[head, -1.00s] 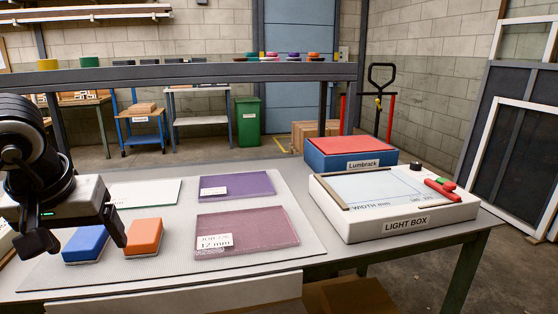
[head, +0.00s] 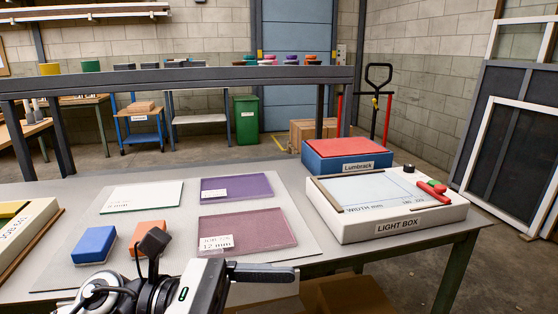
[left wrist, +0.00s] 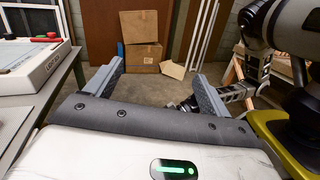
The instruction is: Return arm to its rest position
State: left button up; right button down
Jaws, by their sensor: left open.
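My left gripper (head: 215,258) is low in the front of the head view, over the near edge of the table (head: 330,255). Its jaws are spread with nothing between them. It also shows in the left wrist view (left wrist: 156,76), with the two grey fingers apart and the floor beyond them. Links of my other arm show at the right of the left wrist view; its jaws are too small and partly hidden to read.
A blue block (head: 94,244) and a partly covered orange block (head: 144,233) lie left of the gripper. Glass plates (head: 248,232) lie behind it. The light box (head: 395,227) and blue rack box (head: 345,163) stand right. Cardboard boxes (left wrist: 146,58) stand beyond the fingers.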

pick_arm(q)
jog(key=w+a+r+n+t+h+p, duration=0.1)
jog(key=w+a+n+t+h, duration=0.2)
jog(key=n+t, duration=1.3)
jog(key=w+a+f+n+t+y, duration=0.1)
jog(key=a+f+n+y, duration=0.2)
jog(key=n, duration=0.5)
jog(key=w+a+f+n+t+y+p, duration=0.1)
jog(key=w+f+n+y, duration=0.15)
jog(key=n+y, duration=0.35)
jog(key=w+a+f+n+t+y, duration=0.1)
jog(key=a+f+n+t+y, duration=0.2)
jog(key=n, duration=0.6)
jog(key=s+a+f+n+g+y, duration=0.1)
jog(key=s+f+n+g+y, duration=0.2)
jog(key=f+n, duration=0.4)
jog(key=s+a+f+n+g+y+p, duration=0.1)
jog(key=s+f+n+g+y, duration=0.2)
jog(key=s+f+n+g, duration=0.2)
jog(key=s+f+n, duration=0.3)
jog(key=f, duration=0.4)
jog(key=shift+s+a+g, duration=0.25)
jog(key=shift+g, duration=0.15)
jog(key=shift+o, duration=0.4)
